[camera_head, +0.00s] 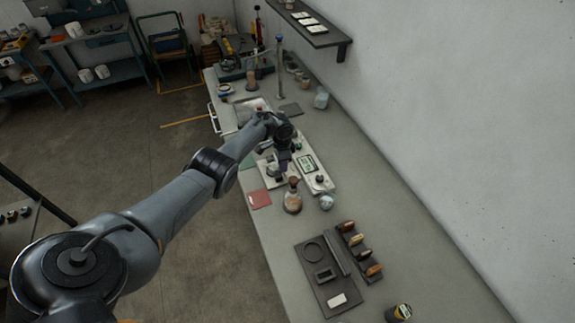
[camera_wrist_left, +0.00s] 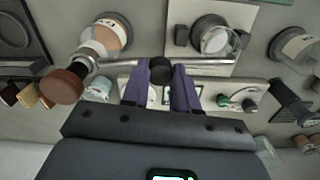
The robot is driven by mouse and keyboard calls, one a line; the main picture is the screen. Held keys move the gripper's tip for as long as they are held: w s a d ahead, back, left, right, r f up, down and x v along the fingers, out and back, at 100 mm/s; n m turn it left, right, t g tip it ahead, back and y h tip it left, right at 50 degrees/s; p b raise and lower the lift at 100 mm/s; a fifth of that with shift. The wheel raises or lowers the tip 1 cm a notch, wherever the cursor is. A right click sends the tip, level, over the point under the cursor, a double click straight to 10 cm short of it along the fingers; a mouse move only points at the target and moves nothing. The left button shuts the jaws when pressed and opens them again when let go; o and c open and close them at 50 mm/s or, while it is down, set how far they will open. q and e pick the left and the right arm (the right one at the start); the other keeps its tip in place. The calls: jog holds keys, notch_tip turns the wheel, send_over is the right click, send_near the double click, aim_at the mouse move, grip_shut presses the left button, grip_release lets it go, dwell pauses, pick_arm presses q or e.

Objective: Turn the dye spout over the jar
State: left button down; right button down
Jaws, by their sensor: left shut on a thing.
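My left gripper (camera_wrist_left: 160,88) has purple fingers shut on a black knob (camera_wrist_left: 161,69). In the left wrist view the knob sits on a thin metal spout tube (camera_wrist_left: 205,70) that runs sideways across the picture. A clear glass jar (camera_wrist_left: 214,42) with a dark ring behind it stands on a pale plate, close to the tube's right part. I cannot tell whether the tube's end is over the jar's mouth. In the head view the gripper (camera_head: 284,166) is above the pale apparatus on the bench and hides most of the spout. My right gripper is not in view.
A dark tray (camera_head: 313,254) is nearer; the bench's right side is mostly clear along the wall.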

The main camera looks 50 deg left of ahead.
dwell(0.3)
pick_arm(q)
jog(key=c, duration=0.8)
grip_release()
jog(key=shift+c, duration=0.2)
jog(key=shift+r, duration=0.1)
jog(key=shift+r, duration=0.3)
notch_tip(320, 180, up, 10)
jog(key=p, duration=0.3)
jog(key=shift+p, duration=0.3)
